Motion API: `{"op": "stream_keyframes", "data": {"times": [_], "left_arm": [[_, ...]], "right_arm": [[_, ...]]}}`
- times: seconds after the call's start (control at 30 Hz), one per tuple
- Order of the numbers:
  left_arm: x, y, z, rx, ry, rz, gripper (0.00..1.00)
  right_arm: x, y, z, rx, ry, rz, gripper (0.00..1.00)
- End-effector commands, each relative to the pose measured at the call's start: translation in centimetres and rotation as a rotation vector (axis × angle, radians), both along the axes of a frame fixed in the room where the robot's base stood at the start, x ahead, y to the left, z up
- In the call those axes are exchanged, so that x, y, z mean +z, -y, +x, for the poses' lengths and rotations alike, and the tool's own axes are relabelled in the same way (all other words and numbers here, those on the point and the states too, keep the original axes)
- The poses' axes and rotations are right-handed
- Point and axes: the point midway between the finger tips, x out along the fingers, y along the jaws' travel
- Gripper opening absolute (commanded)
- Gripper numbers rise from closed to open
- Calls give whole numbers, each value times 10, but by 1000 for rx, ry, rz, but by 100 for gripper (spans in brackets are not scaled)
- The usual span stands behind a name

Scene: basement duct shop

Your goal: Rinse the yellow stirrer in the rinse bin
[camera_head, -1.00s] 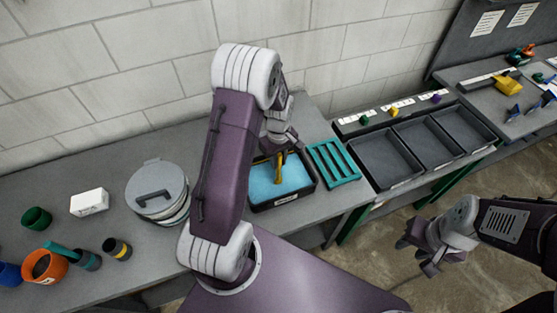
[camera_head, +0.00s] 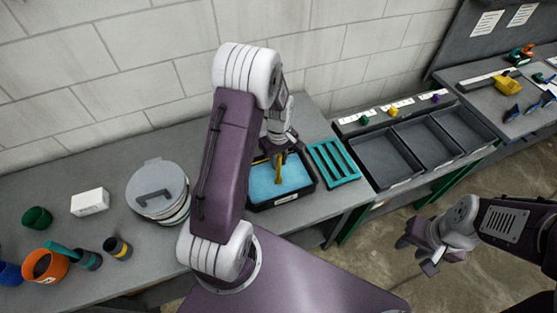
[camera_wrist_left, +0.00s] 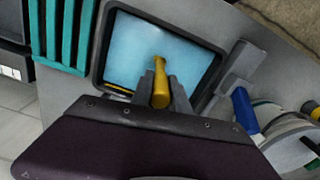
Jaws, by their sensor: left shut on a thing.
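The yellow stirrer (camera_head: 279,169) is held over the rinse bin (camera_head: 289,199), a dark tray of light blue water. My left gripper (camera_head: 279,148) is shut on the stirrer, which points down into the bin area. In the left wrist view the stirrer (camera_wrist_left: 161,84) lies between the fingers of my left gripper (camera_wrist_left: 160,92), with its far end against the blue water of the bin (camera_wrist_left: 99,52). I cannot tell how deep the end is in the water. My arm hides the bin's left side in the head view. My right gripper (camera_head: 420,255) appears open and empty, off the bench.
A teal slatted rack (camera_head: 334,164) sits right of the bin, then dark trays (camera_head: 384,160). A lidded pot (camera_head: 158,190) stands left of my arm. Orange (camera_head: 44,267) and green (camera_head: 37,218) cups and a white box (camera_head: 90,202) are farther left. A blue piece (camera_wrist_left: 244,110) shows beside the bin.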

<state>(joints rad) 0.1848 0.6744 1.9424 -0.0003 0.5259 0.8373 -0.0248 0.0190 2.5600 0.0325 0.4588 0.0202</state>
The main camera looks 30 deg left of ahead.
Motion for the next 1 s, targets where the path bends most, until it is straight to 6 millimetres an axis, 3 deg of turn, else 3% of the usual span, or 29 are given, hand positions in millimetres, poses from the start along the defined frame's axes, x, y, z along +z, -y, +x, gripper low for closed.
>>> {"op": "stream_keyframes", "data": {"times": [0.7, 1.0], "left_arm": [[71, 0, 0, 0, 1, 0, 0], [69, 0, 0, 0, 1, 0, 0]], "right_arm": [[61, 0, 0, 0, 0, 0, 36], [59, 0, 0, 0, 0, 0, 36]]}}
